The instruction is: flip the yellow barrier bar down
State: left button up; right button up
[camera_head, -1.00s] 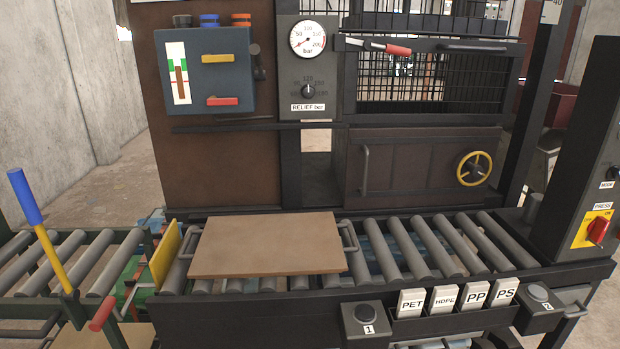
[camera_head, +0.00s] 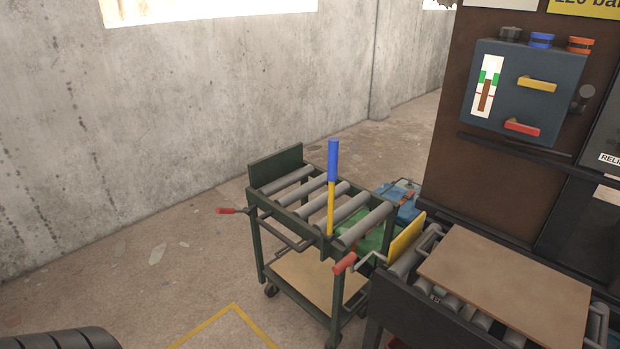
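The yellow barrier bar (camera_head: 331,208) with a blue grip (camera_head: 333,160) stands upright at the near side of a green roller cart (camera_head: 256,236). Its lower end meets the cart frame by the rollers. A yellow plate (camera_head: 407,239) stands upright between the cart and the roller conveyor at right. Neither of my grippers is in view.
The cart has red-ended handles at its left (camera_head: 227,211) and front right (camera_head: 345,263). A brown board (camera_head: 505,290) lies on the conveyor rollers. A blue box (camera_head: 520,90) hangs on the machine. Floor is open left of the cart, before a concrete wall (camera_head: 200,110).

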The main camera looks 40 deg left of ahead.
aim_at(333, 142)
jog(key=u, duration=1.15)
